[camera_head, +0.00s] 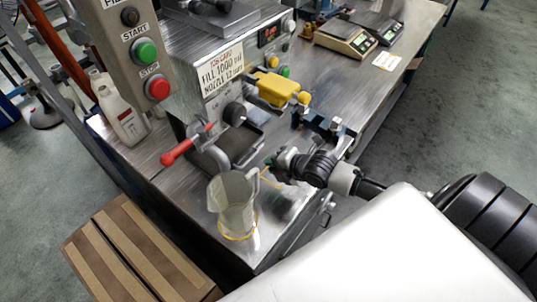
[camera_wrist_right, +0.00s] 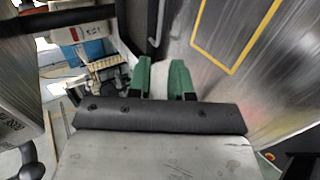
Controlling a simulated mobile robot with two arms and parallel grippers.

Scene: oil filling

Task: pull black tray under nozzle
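A black tray (camera_head: 246,143) lies at the foot of the filling machine, partly hidden by the nozzle and the machine body. The grey curved nozzle (camera_head: 216,157) hangs beside a valve with a red handle (camera_head: 186,145). A clear pitcher (camera_head: 232,198) stands upright on the metal table in front of the nozzle. My right gripper (camera_head: 273,163) is right of the pitcher and nozzle, low over the table. In the right wrist view its green fingertips (camera_wrist_right: 163,80) are apart, with only a pale surface between them. My left gripper is out of view.
A yellow outline (camera_wrist_right: 234,70) marks the metal table. A white jug (camera_head: 121,112) stands at the left, near the START/STOP panel (camera_head: 140,45). A yellow block (camera_head: 275,88) is on the machine's right side. Scales (camera_head: 345,38) stand farther back. A cardboard box (camera_head: 130,255) is lower left.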

